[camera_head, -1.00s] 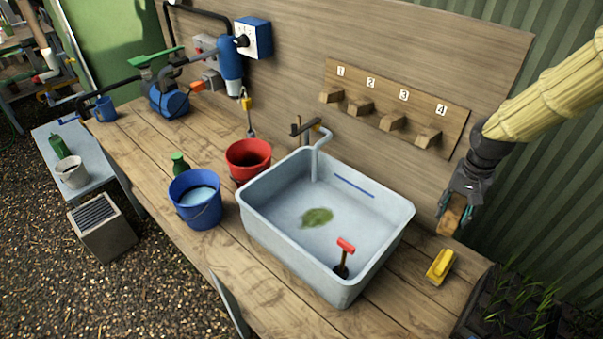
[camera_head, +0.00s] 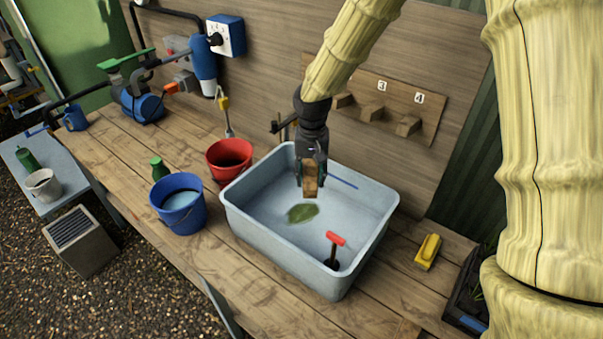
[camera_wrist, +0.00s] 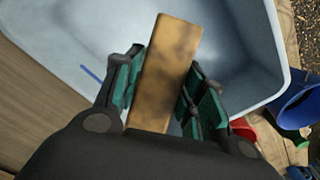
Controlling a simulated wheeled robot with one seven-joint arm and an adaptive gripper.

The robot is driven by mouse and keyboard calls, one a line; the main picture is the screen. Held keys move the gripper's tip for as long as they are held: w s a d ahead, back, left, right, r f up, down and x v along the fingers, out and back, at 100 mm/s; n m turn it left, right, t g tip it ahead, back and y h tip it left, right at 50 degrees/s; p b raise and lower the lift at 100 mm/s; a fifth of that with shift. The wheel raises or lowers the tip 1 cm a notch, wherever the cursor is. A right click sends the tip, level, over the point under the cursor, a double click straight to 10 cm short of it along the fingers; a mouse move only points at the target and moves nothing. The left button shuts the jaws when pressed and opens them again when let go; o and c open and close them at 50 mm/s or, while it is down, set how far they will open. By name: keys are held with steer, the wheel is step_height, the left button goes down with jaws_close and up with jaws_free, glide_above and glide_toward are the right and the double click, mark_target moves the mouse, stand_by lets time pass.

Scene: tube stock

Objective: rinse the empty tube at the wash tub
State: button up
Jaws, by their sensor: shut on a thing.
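My gripper (camera_head: 311,176) is shut on a brown, dark-mottled block-like piece (camera_head: 310,186), which also shows between the teal fingers in the wrist view (camera_wrist: 168,70). I cannot tell from its shape that it is a tube. It hangs above the back part of the pale grey wash tub (camera_head: 290,258), apart from the tub floor. A green leaf (camera_head: 303,213) lies on the tub floor. A red-handled plug or plunger (camera_head: 335,240) stands in the tub's front right corner. The tap behind the tub is mostly hidden by my arm.
A red bucket (camera_head: 229,160) and a blue bucket (camera_head: 180,217) with pale liquid stand left of the tub. A yellow brush-like thing (camera_head: 428,252) lies to its right. Numbered pegs (camera_head: 408,126) are on the back board. The bench front left is clear.

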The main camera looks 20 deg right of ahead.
steer(key=shift+f+b, duration=6.9)
steer(key=shift+f, duration=2.15)
steer(key=shift+r+p, duration=6.8)
steer(key=shift+r, duration=2)
